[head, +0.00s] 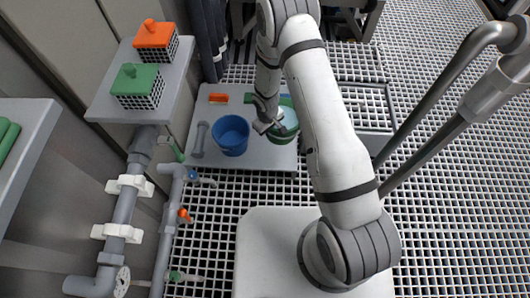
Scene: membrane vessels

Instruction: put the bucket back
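A blue bucket (231,135) stands upright on a grey platform (258,164). A green bucket (284,137) stands to its right on the same platform, with a pale surface inside it. My gripper (268,128) is at the left rim of the green bucket, between the two buckets. It is small and partly hidden by its own wrist, so I cannot tell whether it is open, shut or touching the rim. My arm hides the right part of the green bucket.
An orange item (218,98) and a grey cylinder (199,139) lie on the platform. A shelf (108,105) at the left holds orange-topped (156,38) and green-topped (137,83) cages. Pipes with valves (184,214) run below it. Grating floor surrounds the platform.

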